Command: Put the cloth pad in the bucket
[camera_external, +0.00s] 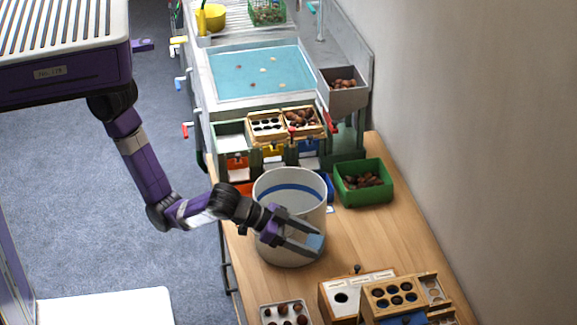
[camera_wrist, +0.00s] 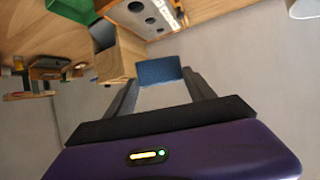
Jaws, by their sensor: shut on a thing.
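The cloth pad (camera_external: 315,242) is a small blue piece held between the fingertips of my gripper (camera_external: 306,244). It also shows in the wrist view as a dark blue rectangle (camera_wrist: 159,71) between the two fingers (camera_wrist: 160,84). The bucket (camera_external: 291,190) is large, round and whitish, open at the top with a blue band inside, and stands on the wooden table. In the external view my gripper and the pad appear in front of the bucket's lower right wall, outside its opening. I cannot tell their exact height or whether they touch the bucket.
A green crate of chestnuts (camera_external: 364,183) stands right of the bucket. Wooden boxes with round holes (camera_external: 390,294) and a white tray of chestnuts (camera_external: 285,312) lie at the near end. A water basin (camera_external: 260,72) is behind. Bare wooden table (camera_external: 375,235) lies right of the bucket.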

